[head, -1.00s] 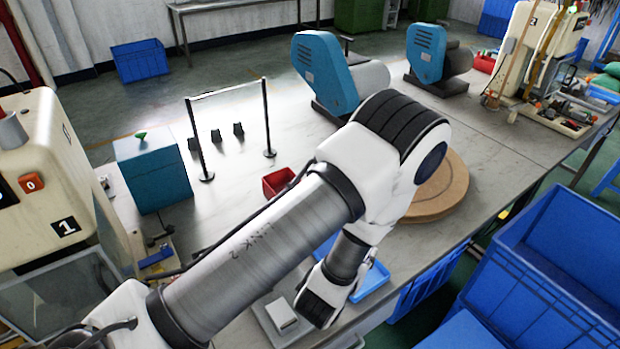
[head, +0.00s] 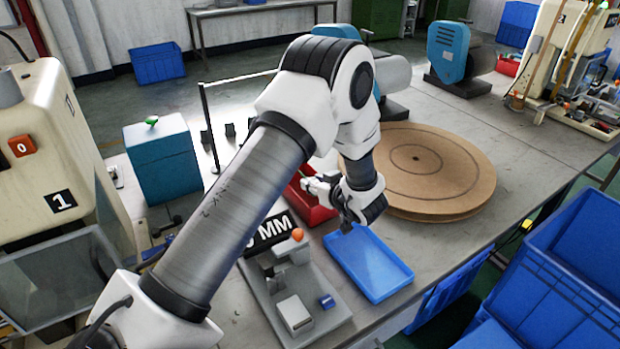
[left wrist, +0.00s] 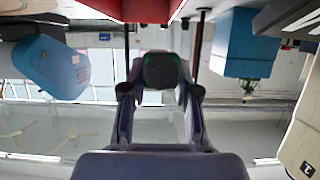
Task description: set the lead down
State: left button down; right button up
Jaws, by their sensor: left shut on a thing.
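My left gripper (head: 346,222) is over the far left corner of the blue tray (head: 388,284), beside the red bin. In the left wrist view, the gripper (left wrist: 160,92) has its two fingers on either side of a small dark piece with a greenish edge, which I take to be an end of the lead (left wrist: 161,70). The gripper is shut on it. The rest of the lead is hidden or too small to make out. The tray looks empty. I cannot tell whether the held piece touches the tray. My right gripper is not in view.
The red bin (head: 318,212) stands left of the gripper. A round wooden disc (head: 450,172) lies to its right. A grey fixture with an orange knob (head: 297,235) and a small blue block (head: 327,301) are in front. The tray is near the table edge.

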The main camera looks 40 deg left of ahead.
pick_arm(q)
jog(key=w+a+f, duration=0.1)
jog(key=a, duration=0.1)
jog(key=w+a+f+p, duration=0.1)
jog(key=w+a+f, duration=0.2)
jog(key=w, duration=0.1)
jog(key=shift+a+f, duration=0.15)
jog(key=shift+a, duration=0.25)
jog(key=shift+s+f, duration=0.1)
jog(key=shift+f, duration=0.15)
jog(key=shift+f, duration=0.3)
jog(key=c, duration=0.9)
grip_release()
jog(key=shift+o, duration=0.2)
jog(key=shift+r, duration=0.1)
jog(key=shift+r, duration=0.1)
